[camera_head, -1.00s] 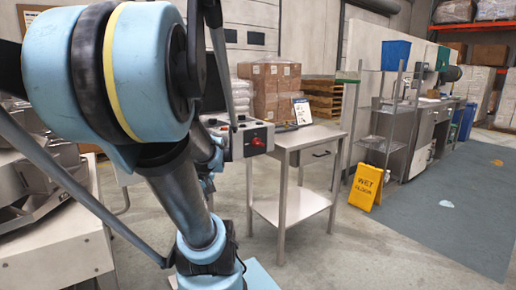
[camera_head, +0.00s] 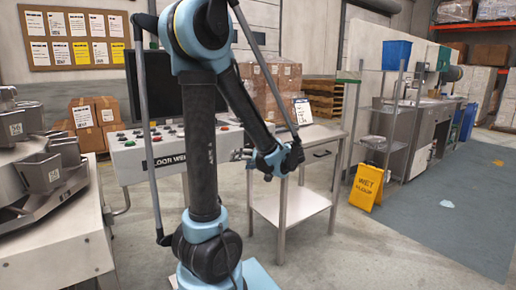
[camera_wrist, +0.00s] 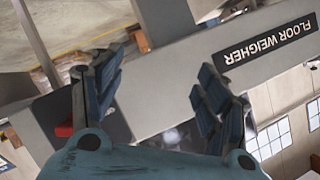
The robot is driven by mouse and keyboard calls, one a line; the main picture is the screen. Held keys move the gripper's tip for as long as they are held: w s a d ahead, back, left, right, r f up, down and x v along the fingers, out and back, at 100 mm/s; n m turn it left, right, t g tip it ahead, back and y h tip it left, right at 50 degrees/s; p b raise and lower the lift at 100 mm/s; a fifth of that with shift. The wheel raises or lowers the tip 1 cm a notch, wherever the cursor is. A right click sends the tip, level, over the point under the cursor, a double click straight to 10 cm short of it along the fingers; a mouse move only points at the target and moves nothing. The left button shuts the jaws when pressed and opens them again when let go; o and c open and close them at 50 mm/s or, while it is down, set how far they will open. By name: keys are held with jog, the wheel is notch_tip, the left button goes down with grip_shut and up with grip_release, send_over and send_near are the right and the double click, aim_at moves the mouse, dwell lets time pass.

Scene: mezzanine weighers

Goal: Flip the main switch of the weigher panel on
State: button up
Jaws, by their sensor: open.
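The weigher panel (camera_head: 128,158) is a pale sloped console with several coloured buttons and a dark "FLOOR WEIGHER" label. My arm crosses in front of it. In the wrist view, the panel's label face (camera_wrist: 185,70) shows upside down behind my fingers. My gripper (camera_wrist: 158,78) is open and empty, in front of that face; in the head view it is small, near the panel's right end. A red part (camera_wrist: 64,130), possibly the main switch, shows beside the left finger and is partly hidden. Its setting cannot be told. In the head view the red knob is hidden by my arm.
A steel table (camera_head: 310,136) with a sign on it stands right of the panel. A dark monitor (camera_head: 152,85) stands behind the panel. A multihead weigher machine (camera_head: 45,180) is at left. A yellow wet-floor sign (camera_head: 367,187) stands on open floor at right.

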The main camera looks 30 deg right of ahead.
jog(key=s+d+r+t+h, duration=0.1)
jog(key=s+d+t+h, duration=0.15)
jog(key=s+d, duration=0.35)
jog(key=s+d+r+t+h, duration=0.1)
jog(key=s+d+t, duration=0.25)
jog(key=d, duration=0.55)
jog(key=w+a+g, duration=0.1)
jog(key=w, duration=1.6)
jog(key=shift+a+r, duration=0.15)
jog(key=shift+a, duration=0.15)
jog(key=shift+c, duration=0.3)
